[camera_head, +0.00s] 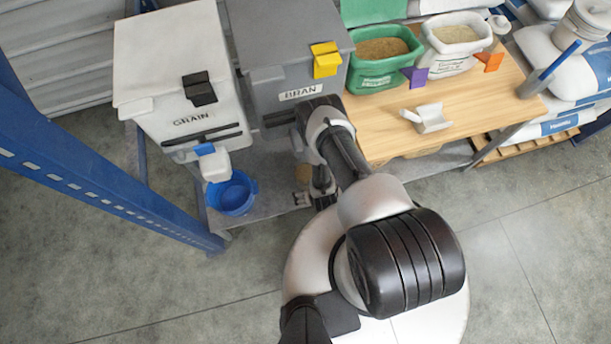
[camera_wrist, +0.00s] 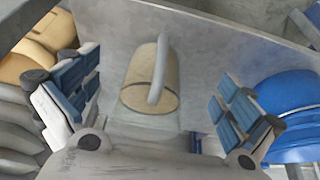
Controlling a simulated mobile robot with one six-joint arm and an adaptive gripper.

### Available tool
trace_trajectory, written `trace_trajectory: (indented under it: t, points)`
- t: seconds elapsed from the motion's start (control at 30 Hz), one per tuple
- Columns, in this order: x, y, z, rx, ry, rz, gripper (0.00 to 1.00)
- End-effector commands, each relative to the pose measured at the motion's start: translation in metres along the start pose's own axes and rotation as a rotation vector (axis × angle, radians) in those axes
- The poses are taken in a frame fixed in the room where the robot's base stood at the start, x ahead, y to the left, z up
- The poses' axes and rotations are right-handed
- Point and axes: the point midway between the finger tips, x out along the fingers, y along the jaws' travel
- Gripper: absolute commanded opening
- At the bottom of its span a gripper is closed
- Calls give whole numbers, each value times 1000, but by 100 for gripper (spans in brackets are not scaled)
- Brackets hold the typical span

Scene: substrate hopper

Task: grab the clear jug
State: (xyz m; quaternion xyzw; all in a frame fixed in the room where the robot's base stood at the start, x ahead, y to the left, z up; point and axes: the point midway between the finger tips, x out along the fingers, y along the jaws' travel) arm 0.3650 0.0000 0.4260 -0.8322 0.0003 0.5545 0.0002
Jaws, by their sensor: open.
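The clear jug (camera_wrist: 136,96) stands on the grey lower shelf, with tan contents showing through it and a pale handle facing my wrist camera. In the head view only a small tan part of it (camera_head: 302,173) shows beside my arm. My gripper (camera_wrist: 155,105) is open and empty, with one blue-padded finger on either side of the jug in the wrist picture. I see no contact; how far apart they are is hard to tell. In the head view my gripper (camera_head: 318,198) is small and partly covered by my arm.
A blue bucket (camera_head: 232,194) stands on the shelf (camera_head: 262,196) to the left, close to my right finger in the wrist view (camera_wrist: 292,95). The grain hopper (camera_head: 175,60) and bran hopper (camera_head: 285,45) hang above. A wooden bench (camera_head: 470,110) with a scoop (camera_head: 430,118) is right.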

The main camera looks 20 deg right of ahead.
Motion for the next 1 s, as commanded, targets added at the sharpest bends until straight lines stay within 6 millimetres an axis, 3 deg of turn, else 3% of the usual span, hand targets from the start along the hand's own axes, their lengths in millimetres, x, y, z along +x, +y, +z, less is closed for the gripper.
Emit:
trace_trajectory:
  t: [0.13, 0.43, 0.63, 0.8, 1.0]
  points:
    - [12, 0, -24, 0, 2, 0, 100]
    - [21, 0, -48, 0, 1, 0, 100]
    - [37, 0, -82, 0, 3, 0, 100]
    - [60, 0, -79, 0, -3, 0, 100]
    - [65, 0, -81, 0, -3, 0, 100]
